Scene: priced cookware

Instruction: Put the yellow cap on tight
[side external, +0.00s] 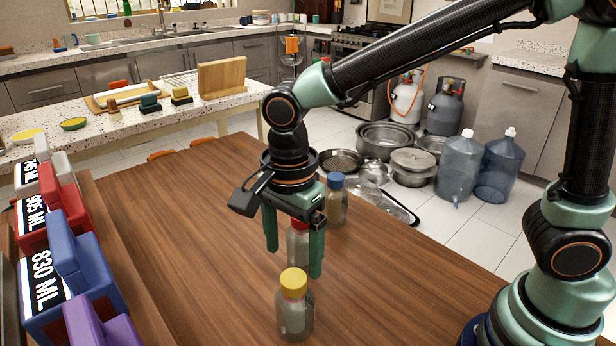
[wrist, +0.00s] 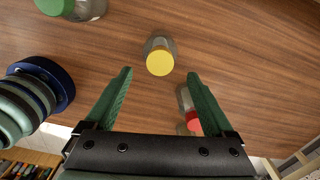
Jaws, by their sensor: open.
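The yellow cap (side external: 293,280) sits on top of a clear, upright bottle (side external: 295,316) at the front of the wooden table. I cannot tell how tight it is. My gripper (side external: 293,262) points down with its green fingers apart and empty, above the table and behind the yellow-capped bottle in the side view. In the wrist view, the yellow cap (wrist: 160,63) and part of its bottle (wrist: 160,43) show just beyond the open fingertips (wrist: 160,73), centred between them. No finger visibly touches the cap.
A red-capped bottle (side external: 298,245) stands behind my fingers, and a blue-capped bottle (side external: 336,205) farther back. A green-capped bottle (wrist: 88,8) shows in the wrist view. Coloured blocks with volume labels (side external: 40,262) line the left edge. The table's left middle (side external: 190,240) is clear.

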